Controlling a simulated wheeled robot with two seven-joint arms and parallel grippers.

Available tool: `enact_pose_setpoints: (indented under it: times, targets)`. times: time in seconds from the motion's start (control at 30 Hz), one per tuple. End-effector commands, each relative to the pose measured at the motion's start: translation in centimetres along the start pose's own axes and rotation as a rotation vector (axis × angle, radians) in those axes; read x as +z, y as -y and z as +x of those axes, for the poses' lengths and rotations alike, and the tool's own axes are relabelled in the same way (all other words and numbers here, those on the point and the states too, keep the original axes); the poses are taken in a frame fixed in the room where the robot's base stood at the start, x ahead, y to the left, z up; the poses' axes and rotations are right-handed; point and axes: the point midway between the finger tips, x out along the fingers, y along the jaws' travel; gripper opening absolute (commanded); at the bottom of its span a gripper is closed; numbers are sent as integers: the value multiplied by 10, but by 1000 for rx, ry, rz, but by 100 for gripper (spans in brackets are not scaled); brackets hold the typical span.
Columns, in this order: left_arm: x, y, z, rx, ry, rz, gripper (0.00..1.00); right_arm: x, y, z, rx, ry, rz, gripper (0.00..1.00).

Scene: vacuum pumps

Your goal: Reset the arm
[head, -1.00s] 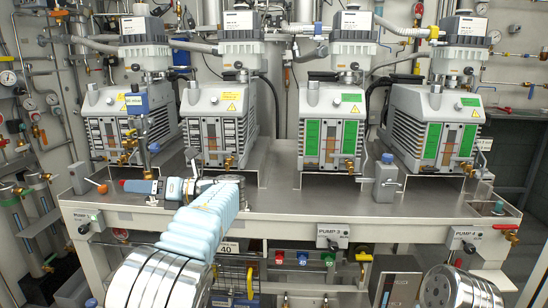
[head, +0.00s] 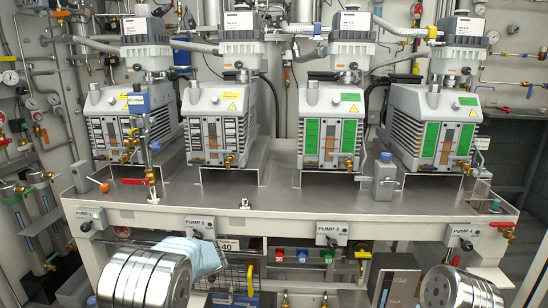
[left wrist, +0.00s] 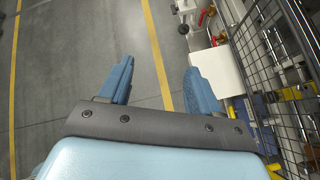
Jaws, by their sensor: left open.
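My left arm shows in the head view as a metal joint (head: 146,275) with a short piece of its light blue sleeve behind it at the lower left, below the bench's front edge. The left gripper itself is hidden there. In the left wrist view my left gripper (left wrist: 158,82) has its two blue fingers wide apart with nothing between them, above grey floor with yellow lines. My right arm shows only as a metal joint (head: 458,288) at the lower right. The right gripper is not in view.
A metal bench (head: 290,206) carries several vacuum pumps, including a green-labelled one (head: 333,130). A black wire rack (left wrist: 275,60) stands close to the right of the left gripper, with a white box (left wrist: 215,71) nearby. Floor (left wrist: 75,60) on the left is clear.

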Motion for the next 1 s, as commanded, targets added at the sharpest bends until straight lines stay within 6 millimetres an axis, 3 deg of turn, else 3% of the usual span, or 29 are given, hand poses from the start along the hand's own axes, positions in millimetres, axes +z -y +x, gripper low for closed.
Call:
enact_pose_setpoints:
  times: [0.03,0.1,0.23,0.3,0.4,0.5,0.6,0.7,1.0]
  targets:
    - [-41,-2,21,-13,-110,-55,63,0,0,0,0,0,0,61]
    - [-101,-5,39,-26,-275,-170,63,0,0,0,0,0,0,61]
    - [-215,-20,51,24,-604,-465,63,0,0,0,0,0,0,61]
    - [-274,-34,44,107,-787,-675,63,0,0,0,0,0,0,61]
    - [-348,-59,20,312,-1021,-1042,63,0,0,0,0,0,0,61]
    - [-396,-85,-9,584,-1164,-1443,63,0,0,0,0,0,0,61]
    - [-416,-105,-27,798,-1197,-1733,63,0,0,0,0,0,0,61]
    - [-422,-116,-35,916,-1190,-1897,63,0,0,0,0,0,0,61]
    - [-423,-119,-37,954,-1183,-1956,63,0,0,0,0,0,0,61]
